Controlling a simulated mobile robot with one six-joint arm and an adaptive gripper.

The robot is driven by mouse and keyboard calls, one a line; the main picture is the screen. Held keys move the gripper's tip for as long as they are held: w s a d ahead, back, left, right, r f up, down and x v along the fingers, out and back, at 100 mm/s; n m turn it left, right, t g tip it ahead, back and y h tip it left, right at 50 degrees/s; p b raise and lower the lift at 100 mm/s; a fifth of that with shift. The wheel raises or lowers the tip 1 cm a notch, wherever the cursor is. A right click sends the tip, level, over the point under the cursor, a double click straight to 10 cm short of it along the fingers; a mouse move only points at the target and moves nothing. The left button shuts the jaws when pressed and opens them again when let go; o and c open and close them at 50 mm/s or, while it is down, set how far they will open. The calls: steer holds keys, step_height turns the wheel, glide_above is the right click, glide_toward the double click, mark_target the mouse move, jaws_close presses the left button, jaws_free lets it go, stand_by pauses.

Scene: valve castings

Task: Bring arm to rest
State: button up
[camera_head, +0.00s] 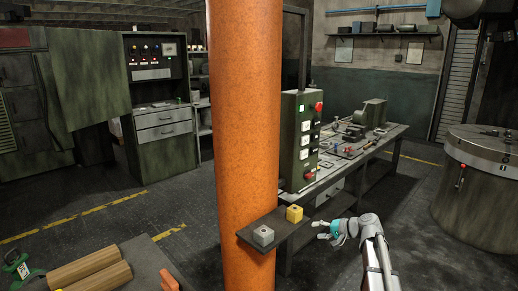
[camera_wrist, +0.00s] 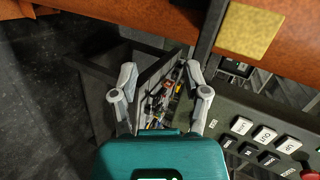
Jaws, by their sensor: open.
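My gripper (camera_head: 317,230) is in the head view just right of a small dark shelf, with its fingers pointing left toward it. In the wrist view the two fingers (camera_wrist: 160,68) stand wide apart with nothing held between them. My arm comes in from the lower right. On the shelf (camera_head: 275,232) sit a grey block-shaped casting (camera_head: 263,236) at the near left and a yellow one (camera_head: 294,214) at the far right. Both are apart from the gripper. A yellow patch (camera_wrist: 250,28) shows at the top of the wrist view; I cannot tell what it is.
An orange column (camera_head: 245,130) stands beside the shelf. A green control box (camera_head: 300,140) with buttons is behind it. A workbench (camera_head: 350,155) with tools runs behind. A round machine (camera_head: 480,185) stands at right. A bench with wooden rolls (camera_head: 92,270) is at lower left.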

steer(key=s+a+f+n+g+h+p, duration=0.1)
steer(key=s+a+f+n+g+h, duration=0.15)
steer(key=s, duration=0.45)
steer(key=s+a+f+n+g+h+p, duration=0.1)
steer(key=s+a+f+g+h, duration=0.1)
steer(key=s+a, duration=0.3)
steer(key=s+d+f+n+g+h+p, duration=0.1)
steer(key=s+h, duration=0.5)
steer(key=s, duration=0.8)
steer(key=shift+d+f+n+g+p, duration=0.15)
steer(key=shift+d+n+g+p, duration=0.2)
steer(key=shift+d+g+p, duration=0.35)
